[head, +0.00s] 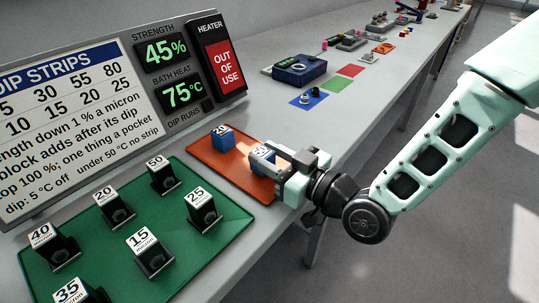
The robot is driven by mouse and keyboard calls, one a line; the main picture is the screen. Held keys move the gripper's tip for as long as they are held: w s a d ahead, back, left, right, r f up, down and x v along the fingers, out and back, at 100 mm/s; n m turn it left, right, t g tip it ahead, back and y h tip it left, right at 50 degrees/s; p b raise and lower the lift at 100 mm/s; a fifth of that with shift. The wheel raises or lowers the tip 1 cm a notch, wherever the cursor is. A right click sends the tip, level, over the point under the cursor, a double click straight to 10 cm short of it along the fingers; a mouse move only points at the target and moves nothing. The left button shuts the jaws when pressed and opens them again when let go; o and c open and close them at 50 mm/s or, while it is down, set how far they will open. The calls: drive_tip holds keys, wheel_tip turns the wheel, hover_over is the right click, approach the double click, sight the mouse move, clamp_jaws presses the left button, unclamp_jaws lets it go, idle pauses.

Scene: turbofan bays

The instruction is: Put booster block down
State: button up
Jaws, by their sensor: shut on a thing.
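My gripper (274,162) is at the right part of the orange mat (212,160), reaching in from the right. It is shut on a block (262,152) with blue sides and a white top, whose marking is too small to read surely. The held block is over the mat or touching it; I cannot tell which. The fingers hide part of the block.
A green mat (130,200) at the front left holds several black blocks with numbered white tops. A display panel (100,100) stands behind, with a heater sign reading OUT OF USE (224,70). Farther along the bench are a dark blue box (300,70) and coloured mats.

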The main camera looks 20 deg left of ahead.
drive_tip(key=shift+f, duration=0.1)
drive_tip(key=shift+f+b, duration=0.15)
drive_tip(key=shift+b, duration=0.15)
drive_tip(key=o, duration=1)
drive_tip(key=shift+p, duration=0.3)
drive_tip(key=shift+s+d, duration=0.1)
drive_tip(key=shift+d, duration=0.1)
drive_tip(key=p+v, duration=0.8)
drive_tip(key=v, duration=0.9)
drive_tip(key=shift+p, duration=0.35)
